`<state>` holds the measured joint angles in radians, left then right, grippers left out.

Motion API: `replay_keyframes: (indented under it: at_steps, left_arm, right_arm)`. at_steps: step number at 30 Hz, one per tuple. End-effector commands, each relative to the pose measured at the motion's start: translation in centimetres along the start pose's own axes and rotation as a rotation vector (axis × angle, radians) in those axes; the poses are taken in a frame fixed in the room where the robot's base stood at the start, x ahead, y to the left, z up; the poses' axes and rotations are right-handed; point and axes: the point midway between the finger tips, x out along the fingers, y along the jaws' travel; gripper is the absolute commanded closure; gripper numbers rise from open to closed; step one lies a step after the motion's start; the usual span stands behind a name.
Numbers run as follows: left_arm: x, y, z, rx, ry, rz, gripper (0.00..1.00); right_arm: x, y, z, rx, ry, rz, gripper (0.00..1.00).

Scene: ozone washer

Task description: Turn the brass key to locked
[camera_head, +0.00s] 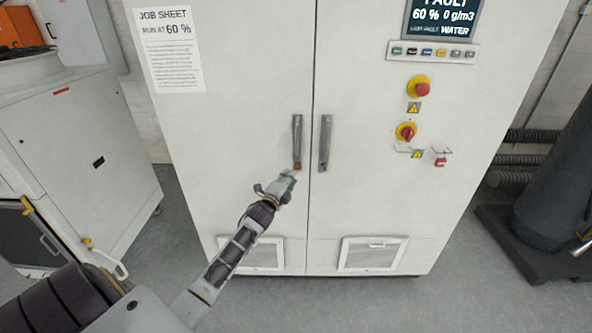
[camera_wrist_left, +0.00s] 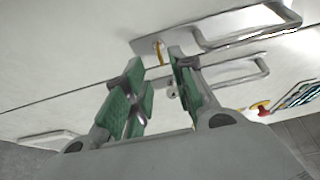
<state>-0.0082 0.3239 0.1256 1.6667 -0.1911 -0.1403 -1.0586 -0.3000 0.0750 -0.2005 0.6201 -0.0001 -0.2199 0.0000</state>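The brass key (camera_head: 297,166) is a small brass spot at the lower end of the left door handle (camera_head: 297,138) on the white cabinet. In the left wrist view the key (camera_wrist_left: 160,51) sticks out of the handle's plate (camera_wrist_left: 146,46). My left gripper (camera_head: 288,180) is just below the key in the head view. In the left wrist view its green-padded fingers (camera_wrist_left: 157,66) are apart, with the key showing in the gap beyond the tips. I cannot tell whether they touch it, nor which way the key is turned. My right gripper is not in view.
The right door handle (camera_head: 325,143) is close beside the left one. An emergency stop button (camera_head: 422,89) and a red rotary switch (camera_head: 406,132) are on the right door. A job sheet (camera_head: 168,48) hangs on the left door. A dark cylinder (camera_head: 556,190) stands at the right.

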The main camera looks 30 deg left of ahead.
Motion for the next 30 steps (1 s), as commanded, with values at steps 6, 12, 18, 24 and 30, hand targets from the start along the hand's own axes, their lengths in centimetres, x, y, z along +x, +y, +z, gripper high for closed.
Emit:
replay_keyframes:
  at_steps: [6,12,18,24,30]
  left_arm:
    - [1.8,-0.1,0.0,0.001,0.0,0.0,0.74]
    - [3.2,-0.1,0.0,-0.001,0.0,0.0,0.74]
    - [4.8,-0.1,0.0,0.0,0.0,-0.001,0.74]
    - [6.0,0.0,0.0,0.0,0.0,0.001,0.74]
    - [6.8,0.0,-0.1,0.0,0.001,0.0,0.74]
  right_arm:
    - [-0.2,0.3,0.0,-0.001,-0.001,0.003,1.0]
    - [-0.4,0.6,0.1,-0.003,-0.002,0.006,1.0]
    - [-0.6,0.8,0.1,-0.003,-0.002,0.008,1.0]
    - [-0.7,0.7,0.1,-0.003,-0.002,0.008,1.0]
    - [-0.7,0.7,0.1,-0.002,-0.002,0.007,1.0]
